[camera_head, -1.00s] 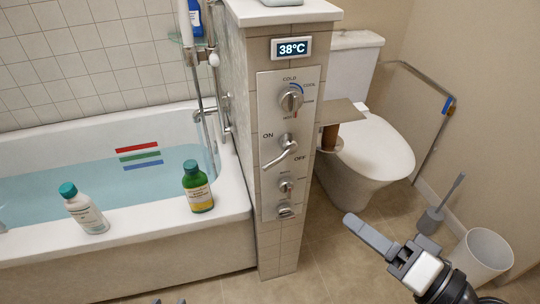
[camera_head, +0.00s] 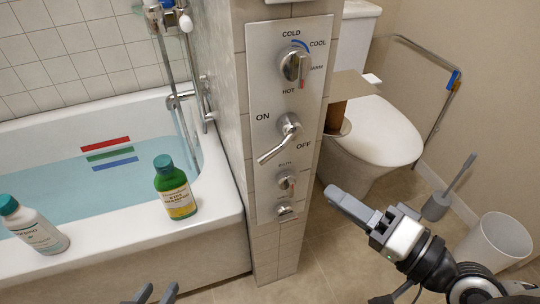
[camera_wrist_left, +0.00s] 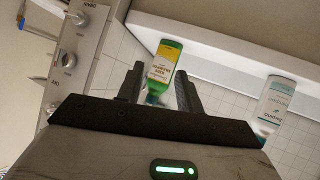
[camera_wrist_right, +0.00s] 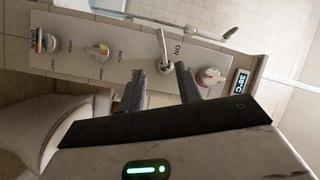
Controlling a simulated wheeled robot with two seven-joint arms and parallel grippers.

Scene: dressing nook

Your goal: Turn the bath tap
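A metal control panel (camera_head: 258,85) is on the end of the tiled wall. It has a temperature knob (camera_head: 297,65) on top, then a chrome ON/OFF lever (camera_head: 272,151) slanting down-left, a selector knob (camera_head: 286,182) and a bottom knob (camera_head: 285,210). My right gripper (camera_head: 340,200) is right of the panel, apart from it. In the right wrist view its open, empty fingers (camera_wrist_right: 161,85) point towards the panel, with the lever (camera_wrist_right: 163,50) beyond them. My left gripper (camera_head: 152,292) is open and empty at the bottom edge, before the bath; its fingers also show in the left wrist view (camera_wrist_left: 160,85).
A green bottle (camera_head: 174,190) and a white bottle (camera_head: 36,228) stand on the bath rim (camera_head: 120,240). A toilet (camera_head: 372,135), a brush (camera_head: 440,200) and a bin (camera_head: 497,242) are on the right. The 38°C display (camera_wrist_right: 241,82) shows in the right wrist view.

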